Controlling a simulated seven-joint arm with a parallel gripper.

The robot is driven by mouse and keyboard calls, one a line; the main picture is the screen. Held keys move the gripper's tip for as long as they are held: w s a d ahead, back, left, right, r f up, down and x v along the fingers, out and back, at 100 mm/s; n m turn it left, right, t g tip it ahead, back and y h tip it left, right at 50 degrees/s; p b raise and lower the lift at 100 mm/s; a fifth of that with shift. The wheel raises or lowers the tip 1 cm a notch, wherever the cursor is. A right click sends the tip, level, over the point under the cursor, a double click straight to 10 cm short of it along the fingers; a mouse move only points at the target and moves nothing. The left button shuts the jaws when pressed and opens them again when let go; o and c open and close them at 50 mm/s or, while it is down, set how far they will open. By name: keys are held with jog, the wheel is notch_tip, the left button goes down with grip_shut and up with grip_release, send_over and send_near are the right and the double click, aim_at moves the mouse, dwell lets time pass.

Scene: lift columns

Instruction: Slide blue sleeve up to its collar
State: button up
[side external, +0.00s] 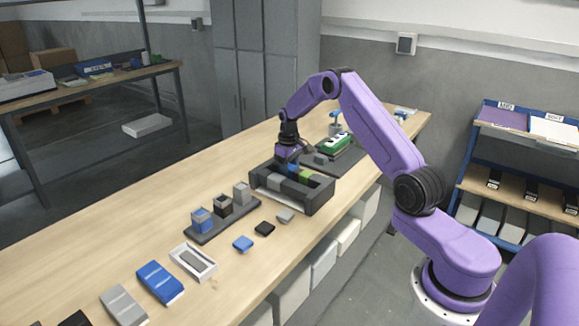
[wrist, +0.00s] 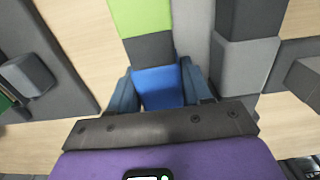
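The blue sleeve (wrist: 158,88) lies between the fingers of my gripper (wrist: 158,72) in the wrist view. Both fingers appear flush against its sides. A dark grey section (wrist: 150,47) lies directly beyond the sleeve, and a bright green section (wrist: 140,16) lies beyond that. I cannot tell which part is the collar. In the side view my gripper (side external: 286,156) points down at the back of a dark open fixture (side external: 318,198). The green section (side external: 305,173) shows in that fixture, while the gripper mostly hides the sleeve.
Grey bars (wrist: 247,65) lie to the right in the wrist view. A dark rack of small blocks (side external: 232,219) stands left of the fixture. A dark board (side external: 345,160) with a green-topped part is behind it. Loose blue (side external: 243,243) and black (side external: 264,229) pieces lie in front.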

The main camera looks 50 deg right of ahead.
aim_at(307, 174)
jog(key=shift+s, duration=0.1)
jog(key=shift+s, duration=3.5)
jog(key=o, duration=0.7)
jog(key=shift+s, duration=0.1)
jog(key=shift+c, duration=0.2)
jog(key=shift+r, duration=3.5)
